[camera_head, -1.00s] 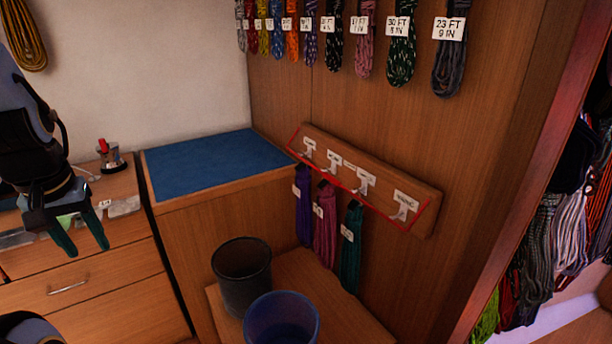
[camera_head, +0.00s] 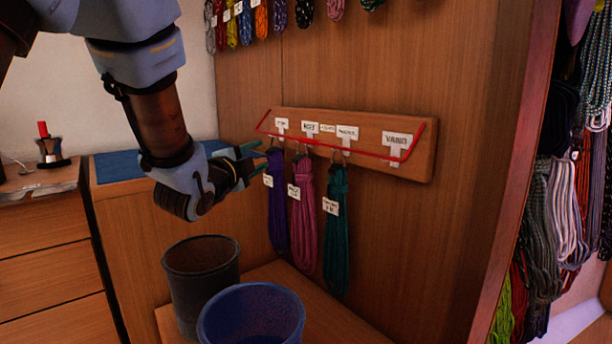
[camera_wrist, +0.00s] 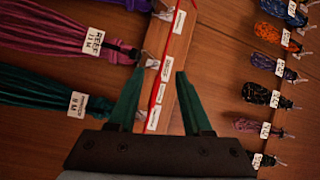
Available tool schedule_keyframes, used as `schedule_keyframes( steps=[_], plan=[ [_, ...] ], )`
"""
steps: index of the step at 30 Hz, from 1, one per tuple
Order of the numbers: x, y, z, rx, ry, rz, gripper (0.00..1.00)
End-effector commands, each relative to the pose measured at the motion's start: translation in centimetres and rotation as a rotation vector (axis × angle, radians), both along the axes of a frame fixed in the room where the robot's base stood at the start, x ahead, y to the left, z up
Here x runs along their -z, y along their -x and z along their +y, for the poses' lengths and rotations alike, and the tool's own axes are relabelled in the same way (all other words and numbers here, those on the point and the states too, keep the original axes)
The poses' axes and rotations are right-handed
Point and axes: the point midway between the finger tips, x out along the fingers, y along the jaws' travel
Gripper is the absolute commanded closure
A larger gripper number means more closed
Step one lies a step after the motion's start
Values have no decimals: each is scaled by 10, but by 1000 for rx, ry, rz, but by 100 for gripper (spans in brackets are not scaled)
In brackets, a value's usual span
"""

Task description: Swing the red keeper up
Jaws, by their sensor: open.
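The red keeper (camera_head: 345,149) is a thin red bar with bent ends, running across the front of the wooden hook board (camera_head: 405,170) in front of its hooks. Its ends rise to the board's upper part. My gripper (camera_head: 257,150) is open and empty, with green fingers, just left of the board's left end in the head view. In the wrist view the keeper (camera_wrist: 159,80) runs lengthwise between the fingertips (camera_wrist: 160,74) in the picture; how far off it is cannot be told. Purple (camera_head: 277,205), pink (camera_head: 303,215) and teal (camera_head: 336,230) coils hang from the left hooks; the rightmost hook (camera_head: 395,154) is empty.
A dark bin (camera_head: 200,285) and a blue bin (camera_head: 250,315) stand below my arm. A blue-topped cabinet (camera_head: 115,167) is at the left. More labelled coils (camera_head: 262,18) hang above the board. Wood panel right of the board is clear.

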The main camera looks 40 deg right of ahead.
Motion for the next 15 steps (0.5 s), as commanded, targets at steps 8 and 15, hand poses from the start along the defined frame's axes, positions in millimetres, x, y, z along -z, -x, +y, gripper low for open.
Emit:
schedule_keyframes(
  steps=[8,15],
  plan=[
    [1,54,-40,143,64,-205,50],
    [-7,46,-67,145,66,-211,50]
  ],
)
